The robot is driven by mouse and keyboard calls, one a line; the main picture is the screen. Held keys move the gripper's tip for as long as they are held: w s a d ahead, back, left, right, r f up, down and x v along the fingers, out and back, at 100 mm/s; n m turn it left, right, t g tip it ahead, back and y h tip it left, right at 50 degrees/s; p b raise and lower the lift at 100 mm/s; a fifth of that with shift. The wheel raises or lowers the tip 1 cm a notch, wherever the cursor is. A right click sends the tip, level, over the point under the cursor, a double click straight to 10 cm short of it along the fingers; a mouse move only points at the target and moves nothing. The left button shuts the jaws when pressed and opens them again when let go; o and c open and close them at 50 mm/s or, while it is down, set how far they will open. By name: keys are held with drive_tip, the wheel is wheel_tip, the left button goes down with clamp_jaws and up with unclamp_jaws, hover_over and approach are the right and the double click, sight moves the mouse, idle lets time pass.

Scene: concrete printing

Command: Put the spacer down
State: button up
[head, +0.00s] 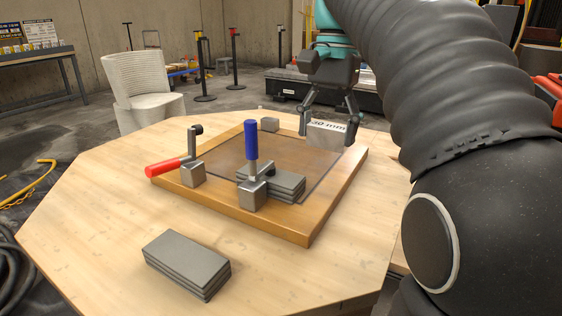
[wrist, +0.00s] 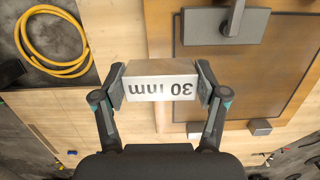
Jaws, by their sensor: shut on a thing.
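The spacer (head: 327,134) is a grey block with a white face marked "30 mm". My gripper (head: 328,125) is shut on it, one finger on each end, near the far right edge of the wooden board (head: 308,232). In the wrist view the spacer (wrist: 160,80) sits between both fingers (wrist: 162,88), its label upside down. In that view it overlaps the board's edge and the pale table. It appears held above the surface; the exact gap below it cannot be told.
The board on the pale table (head: 95,230) carries a red-handled clamp (head: 175,165), a blue-handled clamp (head: 252,165), stacked grey plates (head: 285,183) and a small grey block (head: 270,124). Another grey stack (head: 187,264) lies at the table's front. The table's left side is clear.

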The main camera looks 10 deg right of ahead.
drive_tip(key=w+a+f, duration=0.1)
drive_tip(key=w+f, duration=0.1)
drive_tip(key=w, duration=0.1)
drive_tip(key=w+a+f, duration=0.4)
drive_tip(key=w, duration=0.1)
drive_tip(key=shift+w, duration=0.35)
drive_tip(key=shift+w+f, duration=0.1)
drive_tip(key=shift+f, duration=0.05)
drive_tip(key=shift+f+b, duration=0.6)
drive_tip(key=shift+f, duration=1.4)
drive_tip(key=o, duration=1.5)
drive_tip(key=shift+f, duration=0.1)
drive_tip(key=shift+c, duration=0.2)
wheel_tip(320, 180, up, 12)
drive_tip(key=w+p, duration=0.1)
drive_tip(key=p, duration=0.1)
drive_tip(key=shift+d+p, duration=0.4)
drive_tip(key=shift+d, duration=0.05)
